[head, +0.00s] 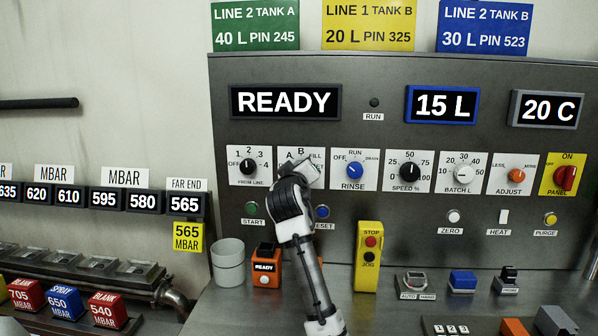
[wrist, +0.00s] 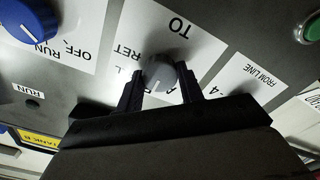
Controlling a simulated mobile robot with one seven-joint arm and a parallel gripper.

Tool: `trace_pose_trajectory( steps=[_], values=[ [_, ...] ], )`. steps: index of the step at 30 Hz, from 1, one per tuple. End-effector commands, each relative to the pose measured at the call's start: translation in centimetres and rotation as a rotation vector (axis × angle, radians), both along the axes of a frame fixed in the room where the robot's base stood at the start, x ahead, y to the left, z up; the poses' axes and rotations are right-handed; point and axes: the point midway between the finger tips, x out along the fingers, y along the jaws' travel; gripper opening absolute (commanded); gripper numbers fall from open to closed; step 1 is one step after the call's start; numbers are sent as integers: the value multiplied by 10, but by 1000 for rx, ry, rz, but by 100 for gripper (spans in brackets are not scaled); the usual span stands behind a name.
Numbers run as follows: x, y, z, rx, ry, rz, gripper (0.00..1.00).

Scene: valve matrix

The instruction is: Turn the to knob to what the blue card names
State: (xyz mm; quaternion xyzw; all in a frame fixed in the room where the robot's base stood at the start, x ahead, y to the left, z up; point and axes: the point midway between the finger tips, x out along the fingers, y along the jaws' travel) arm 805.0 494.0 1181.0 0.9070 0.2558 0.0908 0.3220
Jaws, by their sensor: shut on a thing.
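The blue card (head: 484,27) stands at the top right in the head view and reads LINE 2 TANK B, 30 L PIN 523. The to knob's white plate (head: 316,157) is partly covered by my gripper (head: 302,172), with A, B and FILL showing at its top. In the wrist view, which is upside down, the round grey to knob (wrist: 160,72) lies between the fingertips of my gripper (wrist: 161,90), under the inverted word TO. The jaws are shut on the knob. Its pointer is not clear to me.
The from line knob (head: 247,166) is left of it and the blue rinse knob (head: 354,170) is right. Start (head: 252,210) and reset (head: 322,212) buttons sit below. A yellow stop/jog box (head: 368,257) and a grey cup (head: 228,264) stand on the counter.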

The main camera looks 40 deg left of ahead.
Motion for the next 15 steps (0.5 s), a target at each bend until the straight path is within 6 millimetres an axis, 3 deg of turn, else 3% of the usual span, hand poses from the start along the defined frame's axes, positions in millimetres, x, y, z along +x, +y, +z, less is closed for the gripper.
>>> trace_pose_trajectory(
  steps=[13,14,15],
  values=[
    [0,0,0,9,5,0,14],
    [0,0,0,9,5,0,40],
    [0,0,0,8,5,0,45]
  ],
)
